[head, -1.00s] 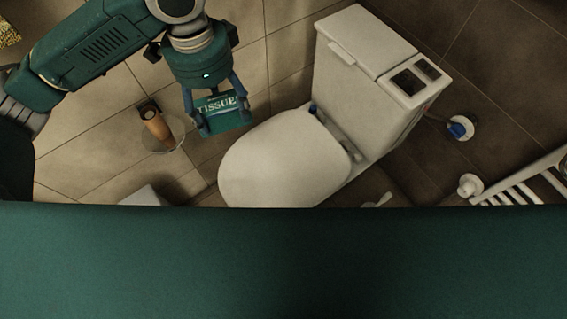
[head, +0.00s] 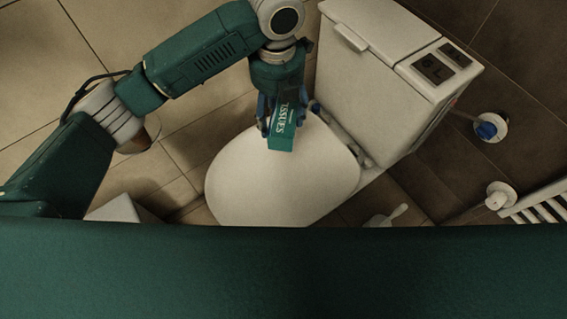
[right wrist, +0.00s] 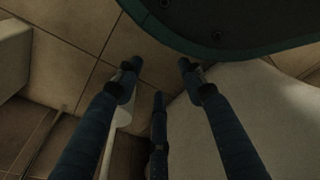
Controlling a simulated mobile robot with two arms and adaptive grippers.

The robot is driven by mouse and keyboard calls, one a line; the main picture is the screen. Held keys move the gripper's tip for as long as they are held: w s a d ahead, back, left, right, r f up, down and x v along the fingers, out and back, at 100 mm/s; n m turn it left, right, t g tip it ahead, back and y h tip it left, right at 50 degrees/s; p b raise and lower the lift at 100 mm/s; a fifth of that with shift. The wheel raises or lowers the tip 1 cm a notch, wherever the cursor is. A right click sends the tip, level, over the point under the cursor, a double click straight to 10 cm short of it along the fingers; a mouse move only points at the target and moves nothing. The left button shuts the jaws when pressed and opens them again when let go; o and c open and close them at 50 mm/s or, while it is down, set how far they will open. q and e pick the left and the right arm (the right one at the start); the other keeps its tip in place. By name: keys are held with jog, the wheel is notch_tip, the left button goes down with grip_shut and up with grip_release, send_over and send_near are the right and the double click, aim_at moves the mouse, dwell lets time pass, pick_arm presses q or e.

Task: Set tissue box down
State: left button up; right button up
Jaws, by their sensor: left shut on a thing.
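The tissue box (head: 283,133) is teal with white "TISSUES" lettering. My left gripper (head: 283,110) is shut on it in the head view, with blue fingers at its sides. The box shows over the closed white toilet lid (head: 270,185), near its back edge; I cannot tell whether it touches the lid.
The toilet tank (head: 375,75) stands behind the lid, with a dark panel on top. A toilet brush (head: 488,128) and a white rack (head: 540,195) are at the right.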

pick_arm(q)
jog(key=shift+s+f+b, duration=0.1)
jog(key=shift+f+b, duration=1.65)
jog(key=shift+f, duration=8.05)
pick_arm(e)
jog(key=w+r, duration=0.6)
jog(key=r, duration=0.4)
jog(key=shift+w+a+r+t, duration=0.2)
jog(key=shift+a+r+t, duration=0.15)
jog(key=shift+a, duration=0.1)
pick_arm(q)
jog(key=shift+f, duration=0.1)
jog(key=o, duration=1.2)
jog(key=shift+f, duration=0.1)
pick_arm(e)
jog(key=shift+r, duration=0.1)
pick_arm(q)
notch_tip(320, 180, up, 12)
jog(key=shift+r+p, duration=0.2)
jog(key=shift+p, duration=0.95)
pick_arm(e)
jog(key=s+f, duration=0.3)
jog(key=f, duration=0.4)
jog(key=shift+s+d+f, duration=0.2)
jog(key=shift+s+f, duration=0.05)
jog(key=shift+f, duration=0.05)
